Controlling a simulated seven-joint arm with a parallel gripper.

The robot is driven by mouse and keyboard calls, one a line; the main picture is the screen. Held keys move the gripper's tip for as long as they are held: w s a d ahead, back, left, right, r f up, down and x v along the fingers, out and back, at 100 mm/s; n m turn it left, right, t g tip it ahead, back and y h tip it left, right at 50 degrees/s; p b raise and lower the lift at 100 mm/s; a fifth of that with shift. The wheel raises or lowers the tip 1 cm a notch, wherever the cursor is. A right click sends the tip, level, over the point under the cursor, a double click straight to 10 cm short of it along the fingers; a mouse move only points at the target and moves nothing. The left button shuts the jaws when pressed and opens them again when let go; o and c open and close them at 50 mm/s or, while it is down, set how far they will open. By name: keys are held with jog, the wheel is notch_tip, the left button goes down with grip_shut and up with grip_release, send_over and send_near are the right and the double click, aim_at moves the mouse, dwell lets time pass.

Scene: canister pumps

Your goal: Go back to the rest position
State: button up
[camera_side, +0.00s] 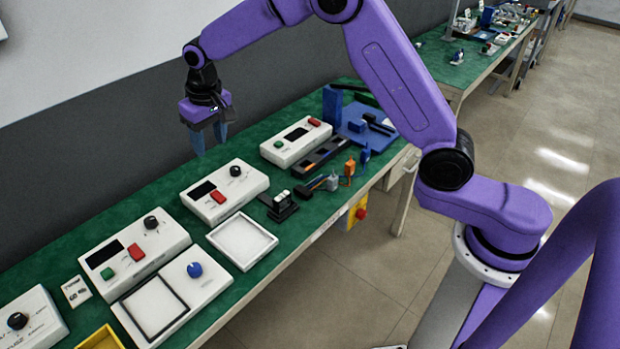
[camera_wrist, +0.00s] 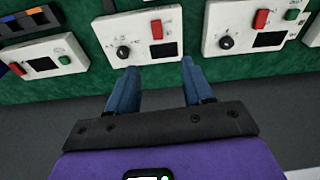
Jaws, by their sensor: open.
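My gripper (camera_side: 211,139) hangs above the back part of the green bench in the side view, pointing down. Its two blue fingers are apart with nothing between them. In the wrist view my gripper (camera_wrist: 156,78) is also open and empty, with a white control box (camera_wrist: 140,38) beyond the fingertips. That box carries a dark display, a red switch and a black knob. The fingers are clear of the boxes and the bench top in the side view.
On the green bench (camera_side: 130,215) stand several white control boxes, one in the middle (camera_side: 225,190) and one farther back (camera_side: 296,142). A white tray (camera_side: 242,240), a black fixture (camera_side: 279,205) and a blue stand (camera_side: 332,104) are nearby. A yellow bin (camera_side: 100,340) is at the front.

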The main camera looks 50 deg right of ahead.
jog(key=s+d+r+n, duration=0.2)
jog(key=s+n, duration=0.1)
jog(key=s, duration=0.7)
jog(key=s+d+r+n+g, duration=0.1)
jog(key=s+n, duration=0.2)
jog(key=s, duration=0.6)
jog(key=s+d+r+n, duration=0.2)
jog(key=s, duration=0.8)
jog(key=s+d+n, duration=0.2)
jog(key=s+d, duration=0.1)
jog(key=s, duration=0.3)
jog(key=s+d+f+n, duration=0.1)
jog(key=s+d+n, duration=0.1)
jog(key=s+d, duration=0.2)
jog(key=shift+s+d+f+g, duration=0.15)
jog(key=shift+s+f+g, duration=0.15)
jog(key=shift+s, duration=0.8)
